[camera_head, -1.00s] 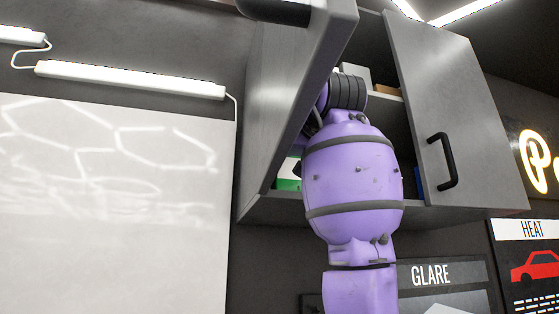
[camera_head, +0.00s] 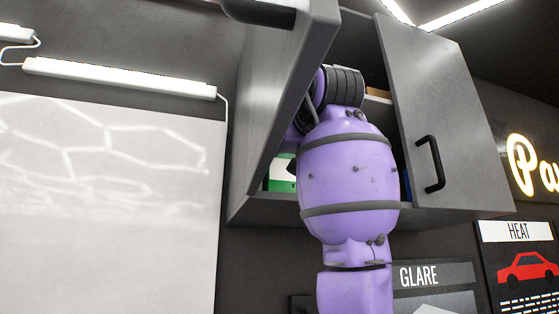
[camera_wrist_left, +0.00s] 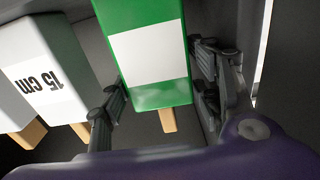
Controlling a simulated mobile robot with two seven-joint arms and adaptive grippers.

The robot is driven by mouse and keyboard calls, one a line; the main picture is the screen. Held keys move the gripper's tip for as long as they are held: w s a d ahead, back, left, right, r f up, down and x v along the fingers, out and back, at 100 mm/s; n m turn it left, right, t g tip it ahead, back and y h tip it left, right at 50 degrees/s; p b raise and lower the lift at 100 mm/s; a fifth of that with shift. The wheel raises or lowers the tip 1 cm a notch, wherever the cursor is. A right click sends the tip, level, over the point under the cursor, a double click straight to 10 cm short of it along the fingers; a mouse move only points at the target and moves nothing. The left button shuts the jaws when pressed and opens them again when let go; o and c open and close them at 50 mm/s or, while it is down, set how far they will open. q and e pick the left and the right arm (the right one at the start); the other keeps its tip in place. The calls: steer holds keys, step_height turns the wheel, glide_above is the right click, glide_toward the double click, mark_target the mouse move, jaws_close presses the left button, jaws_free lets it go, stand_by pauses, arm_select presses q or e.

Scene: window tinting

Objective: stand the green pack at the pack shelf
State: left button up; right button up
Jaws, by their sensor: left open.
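The green pack (camera_wrist_left: 148,15), with a white label and a wooden piece at its lower end, is between the fingers of my left gripper (camera_wrist_left: 155,90) in the left wrist view. The gripper is open. The right-hand finger is close beside the pack; I cannot tell if it touches. The left-hand finger is a little apart. In the head view a green and white thing, apparently the pack (camera_head: 281,186), shows at the lower left of the open wall cabinet (camera_head: 262,207). My purple arm reaches into the cabinet and hides most of its inside and the gripper.
White packs, one marked "15 cm" (camera_wrist_left: 45,80), stand beside the green pack. The cabinet's right door (camera_head: 450,110) stands open beside my arm, and its left door (camera_head: 300,70) is open toward me. A GLARE poster (camera_head: 432,275) hangs below.

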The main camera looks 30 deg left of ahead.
arm_select(q)
steer(key=v, duration=1.1)
steer(key=shift+w+a+f, duration=0.1)
steer(key=shift+w, duration=0.1)
